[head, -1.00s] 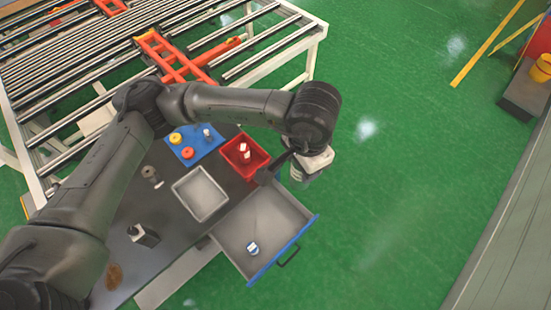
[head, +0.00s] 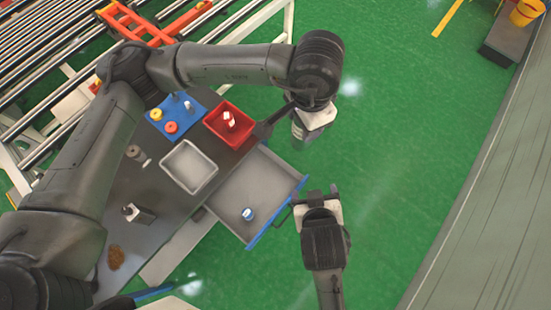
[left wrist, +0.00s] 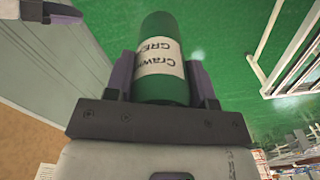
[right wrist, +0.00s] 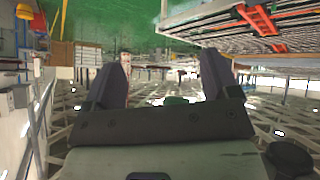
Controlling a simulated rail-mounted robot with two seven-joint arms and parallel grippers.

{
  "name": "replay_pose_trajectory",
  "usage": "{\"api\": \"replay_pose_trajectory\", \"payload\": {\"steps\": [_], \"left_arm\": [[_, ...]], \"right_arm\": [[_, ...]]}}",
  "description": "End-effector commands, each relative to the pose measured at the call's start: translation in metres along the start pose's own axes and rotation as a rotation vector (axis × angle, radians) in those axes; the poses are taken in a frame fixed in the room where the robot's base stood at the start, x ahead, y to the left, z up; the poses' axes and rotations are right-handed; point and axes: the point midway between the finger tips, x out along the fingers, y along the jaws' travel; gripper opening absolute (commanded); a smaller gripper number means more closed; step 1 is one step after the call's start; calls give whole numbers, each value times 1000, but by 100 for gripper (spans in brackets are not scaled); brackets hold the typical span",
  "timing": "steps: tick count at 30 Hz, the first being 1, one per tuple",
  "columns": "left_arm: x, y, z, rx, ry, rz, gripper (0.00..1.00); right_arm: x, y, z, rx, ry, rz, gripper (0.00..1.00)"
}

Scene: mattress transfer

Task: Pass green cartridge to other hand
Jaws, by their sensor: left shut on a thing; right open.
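The green cartridge (left wrist: 162,60) with a white label shows in the left wrist view, upright between the fingers of my left gripper (left wrist: 160,88). That gripper is shut on it. In the head view my left gripper (head: 300,128) hangs over the floor right of the red bin, and the cartridge cannot be made out there. My right gripper (head: 317,197) is open and empty, below and slightly right of the left one in the head view, with a gap between them. In the right wrist view its two fingers (right wrist: 160,85) stand apart.
An open drawer (head: 240,190) with a blue-and-white item (head: 248,214) lies left of the grippers. The red bin (head: 213,119), grey tray (head: 168,170) and blue board (head: 158,112) are on the dark worktop (head: 125,230). Green floor (head: 390,170) is open to the right.

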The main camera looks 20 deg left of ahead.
Motion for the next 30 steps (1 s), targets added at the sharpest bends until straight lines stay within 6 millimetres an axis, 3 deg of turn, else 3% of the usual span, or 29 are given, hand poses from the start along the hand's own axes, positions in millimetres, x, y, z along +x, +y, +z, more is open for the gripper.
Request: {"api": "replay_pose_trajectory", "payload": {"steps": [4,9,12,17,21,30], "left_arm": [[0,0,0,0,1,0,20],[0,0,0,0,1,0,20],[0,0,0,0,1,0,20],[0,0,0,0,1,0,20],[0,0,0,0,1,0,20],[0,0,0,0,1,0,20]], "right_arm": [[-4,-42,-37,-357,97,134,81],[-16,-76,-51,-845,136,338,81],[-23,-86,-56,-1101,122,462,81],[-33,-88,-63,-1474,39,663,81],[-40,-80,-71,-1755,-97,824,81],[-53,-72,-83,-2221,-388,999,81]]}}
